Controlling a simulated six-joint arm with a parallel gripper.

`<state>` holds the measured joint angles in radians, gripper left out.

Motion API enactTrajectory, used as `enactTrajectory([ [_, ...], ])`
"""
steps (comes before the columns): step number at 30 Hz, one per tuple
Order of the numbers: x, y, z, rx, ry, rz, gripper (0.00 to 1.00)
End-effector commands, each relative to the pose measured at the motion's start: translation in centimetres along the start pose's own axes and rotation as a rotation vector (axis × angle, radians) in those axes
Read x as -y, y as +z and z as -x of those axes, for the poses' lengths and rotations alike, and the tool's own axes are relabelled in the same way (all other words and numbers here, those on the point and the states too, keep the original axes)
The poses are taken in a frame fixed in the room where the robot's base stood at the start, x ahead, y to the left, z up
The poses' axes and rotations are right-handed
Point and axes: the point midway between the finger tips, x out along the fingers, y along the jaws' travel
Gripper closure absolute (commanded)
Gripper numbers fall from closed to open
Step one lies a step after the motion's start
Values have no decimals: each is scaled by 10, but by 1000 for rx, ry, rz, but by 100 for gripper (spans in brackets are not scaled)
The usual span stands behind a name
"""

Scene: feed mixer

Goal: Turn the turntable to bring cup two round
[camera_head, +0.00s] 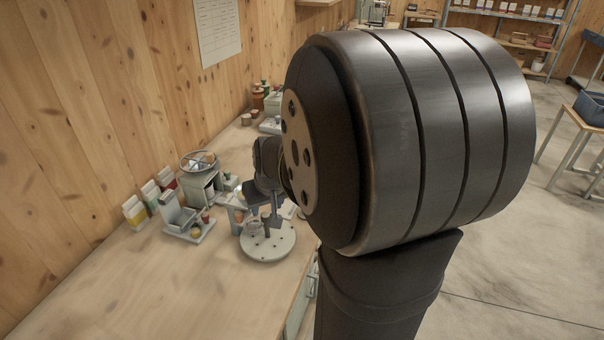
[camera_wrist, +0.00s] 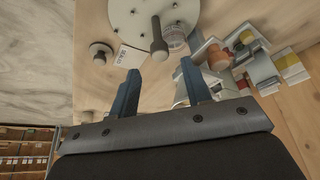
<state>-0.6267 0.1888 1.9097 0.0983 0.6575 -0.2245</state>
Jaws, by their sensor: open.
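The turntable (camera_head: 268,247) is a pale round disc with small dark holes on the bench. It also shows at the top of the wrist view (camera_wrist: 130,22). A dark upright peg with a rounded end (camera_wrist: 158,42) stands at its edge. A clear cup (camera_wrist: 176,36) sits beside the peg; I cannot read which cup it is. My gripper (camera_wrist: 159,70) is open and empty, its two blue-grey fingers apart. The peg appears beyond and between the fingertips, not held. In the head view my gripper hangs over the turntable, partly hiding it.
A small round knob (camera_wrist: 100,50) and a printed card (camera_wrist: 129,56) are near the disc. A grey stand (camera_head: 187,222), a machine with a wheel on top (camera_head: 200,172) and several cartons (camera_head: 135,212) stand left of the turntable. The front left bench is clear. My arm blocks much of the head view.

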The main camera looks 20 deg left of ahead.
Motion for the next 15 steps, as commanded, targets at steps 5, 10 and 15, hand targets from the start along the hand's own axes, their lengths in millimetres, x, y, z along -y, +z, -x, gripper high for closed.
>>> enactTrajectory([
  [5, 0, 0, -27, 3, -1, 0, 56],
  [10, 0, 0, -41, 1, -1, 0, 56],
  [15, 0, 0, -46, 0, 0, 0, 56],
])
